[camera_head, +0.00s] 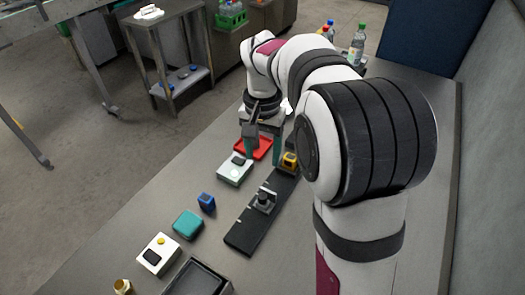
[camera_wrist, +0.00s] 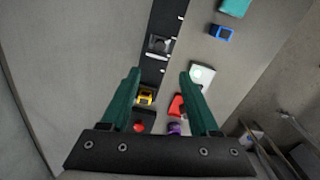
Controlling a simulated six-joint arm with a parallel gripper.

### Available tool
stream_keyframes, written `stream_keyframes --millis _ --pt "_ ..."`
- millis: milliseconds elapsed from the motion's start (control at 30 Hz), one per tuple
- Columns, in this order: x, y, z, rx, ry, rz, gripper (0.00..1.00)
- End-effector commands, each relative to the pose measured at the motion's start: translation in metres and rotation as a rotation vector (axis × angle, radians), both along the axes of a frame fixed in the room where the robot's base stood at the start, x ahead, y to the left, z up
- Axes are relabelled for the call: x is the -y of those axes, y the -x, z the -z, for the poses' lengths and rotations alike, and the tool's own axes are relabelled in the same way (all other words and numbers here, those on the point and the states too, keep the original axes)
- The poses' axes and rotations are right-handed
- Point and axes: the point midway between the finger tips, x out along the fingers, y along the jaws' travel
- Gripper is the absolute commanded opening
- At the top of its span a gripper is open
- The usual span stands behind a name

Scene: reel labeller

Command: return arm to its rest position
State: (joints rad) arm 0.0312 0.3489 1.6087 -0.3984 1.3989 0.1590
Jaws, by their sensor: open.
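My gripper (camera_head: 263,152) is over the far part of the table, with its green fingers pointing down. In the wrist view my gripper (camera_wrist: 160,85) has its two fingers wide apart with nothing held between them. A white device (camera_head: 235,169) and a red tray (camera_head: 259,148) lie below and beside the fingers. A black rail (camera_head: 245,236) with a metal fixture (camera_head: 264,200) and a yellow part (camera_head: 289,160) lies on the table. In the wrist view the yellow part (camera_wrist: 146,97) shows between the fingers, and the white device (camera_wrist: 201,74) shows near the right finger.
A blue block (camera_head: 206,202), a teal box (camera_head: 188,225), a white box with a yellow button (camera_head: 158,254) and a black tray (camera_head: 197,280) stand on the near table. Bottles (camera_head: 357,45) stand at the far end. A wall borders the right side.

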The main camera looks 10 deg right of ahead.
Motion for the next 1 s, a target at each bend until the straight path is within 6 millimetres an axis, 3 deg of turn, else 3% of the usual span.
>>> stream_keyframes --millis 267,367,467,500,600,700,800,1000 --pt "-0.001 0.007 -0.003 0.000 -0.004 -0.002 0.62" --pt "-0.011 0.055 -0.019 0.002 -0.031 -0.022 0.62" --pt "-0.025 0.136 -0.026 -0.002 -0.077 -0.053 0.62" --pt "-0.030 0.167 -0.024 -0.004 -0.095 -0.065 0.62" --pt "-0.040 0.229 -0.009 -0.007 -0.131 -0.089 0.62" --pt "-0.045 0.263 0.005 -0.010 -0.154 -0.103 0.62" --pt "-0.047 0.274 0.011 -0.013 -0.160 -0.106 0.62" --pt "-0.047 0.273 0.011 -0.015 -0.160 -0.106 0.62"
